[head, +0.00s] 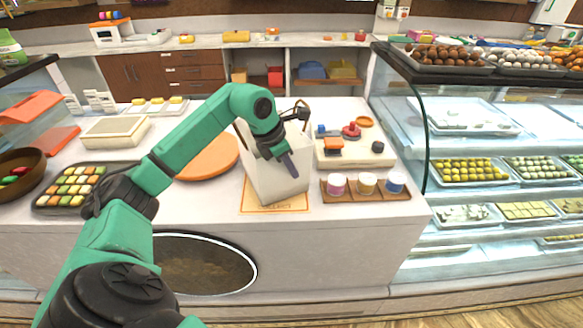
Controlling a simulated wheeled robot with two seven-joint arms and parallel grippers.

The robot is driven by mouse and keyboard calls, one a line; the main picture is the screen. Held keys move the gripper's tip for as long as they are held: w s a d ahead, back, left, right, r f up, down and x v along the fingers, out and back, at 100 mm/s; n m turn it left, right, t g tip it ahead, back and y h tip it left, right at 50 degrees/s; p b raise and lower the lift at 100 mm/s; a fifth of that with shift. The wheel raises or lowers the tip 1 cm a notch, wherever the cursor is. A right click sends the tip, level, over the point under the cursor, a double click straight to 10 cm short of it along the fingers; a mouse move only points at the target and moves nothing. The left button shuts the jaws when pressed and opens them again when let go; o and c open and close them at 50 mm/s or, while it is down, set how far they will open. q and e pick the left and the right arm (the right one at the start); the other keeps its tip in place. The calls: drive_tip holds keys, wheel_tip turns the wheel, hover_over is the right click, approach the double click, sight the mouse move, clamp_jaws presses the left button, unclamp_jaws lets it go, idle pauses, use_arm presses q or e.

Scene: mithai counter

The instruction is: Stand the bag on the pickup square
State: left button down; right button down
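The white bag (262,180) with brown handles is at the front middle of the counter. Its base is over the orange pickup square (291,207), whose front edge shows below it. The bag looks roughly upright, leaning slightly in the picture; I cannot tell if its whole base rests flat. My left gripper (293,150) is in front of the bag's upper part and hides some of it. One dark finger points down across the bag's face. Whether the fingers are apart or closed on a handle is unclear. My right gripper is not in view.
A round orange board (209,157) is to the left, with a sweets tray (75,189) further left. A glass case (424,150) bounds the right.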

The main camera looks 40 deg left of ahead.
use_arm(q)
drive_tip(key=shift+f, duration=0.1)
drive_tip(key=c, duration=1.1)
unclamp_jaws()
drive_tip(key=shift+r, duration=0.25)
drive_tip(key=b+v, duration=0.1)
drive_tip(key=v, duration=1)
drive_tip(key=shift+s+a+r, duration=0.1)
drive_tip(key=shift+s+r, duration=0.15)
drive_tip(key=shift+r, duration=0.05)
